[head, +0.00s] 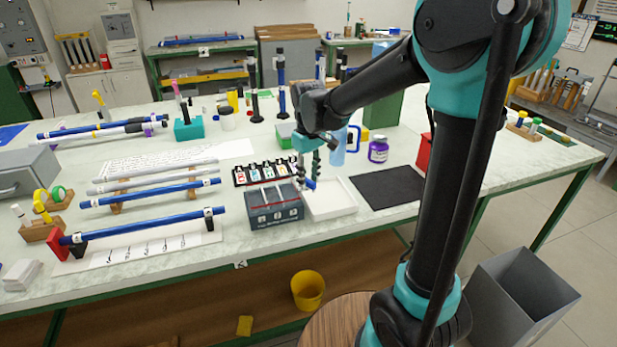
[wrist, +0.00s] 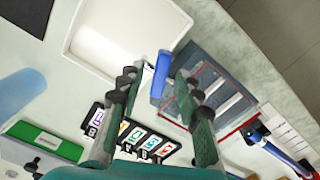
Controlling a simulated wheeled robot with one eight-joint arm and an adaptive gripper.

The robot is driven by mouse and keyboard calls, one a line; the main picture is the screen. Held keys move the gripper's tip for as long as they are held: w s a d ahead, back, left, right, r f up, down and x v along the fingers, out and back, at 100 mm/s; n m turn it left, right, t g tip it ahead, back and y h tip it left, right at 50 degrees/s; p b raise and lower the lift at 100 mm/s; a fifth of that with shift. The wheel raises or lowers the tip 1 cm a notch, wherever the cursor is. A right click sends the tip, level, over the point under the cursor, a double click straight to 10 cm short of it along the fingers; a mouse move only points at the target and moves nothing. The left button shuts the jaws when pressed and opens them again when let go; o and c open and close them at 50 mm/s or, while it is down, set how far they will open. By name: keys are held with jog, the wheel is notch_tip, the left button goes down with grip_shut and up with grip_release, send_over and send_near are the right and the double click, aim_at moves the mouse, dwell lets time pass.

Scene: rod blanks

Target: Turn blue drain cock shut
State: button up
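The blue drain cock (wrist: 161,74) shows as a short blue lever at the side of a dark grey see-through box, beside a white tray. It also shows in the head view (head: 310,184), just below my fingertips. My gripper (wrist: 156,78) is open, with its two green and black fingers on either side of the lever in the wrist view. In the head view my gripper (head: 308,172) points down over the box's right edge. I cannot tell whether a finger touches the lever. The box (head: 275,215) holds pale rods.
The white tray (head: 345,199) stands right against the box. A rack of coloured cards (head: 240,177) lies behind it. A blue jug (head: 338,148), a purple-labelled jar (head: 378,150) and a black mat (head: 388,188) are nearby. Blue rods (head: 140,229) rest on stands at left.

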grip_shut()
dwell(0.3)
jog(key=m, duration=0.5)
jog(key=shift+s+a, duration=0.15)
jog(key=shift+a, duration=0.1)
grip_release()
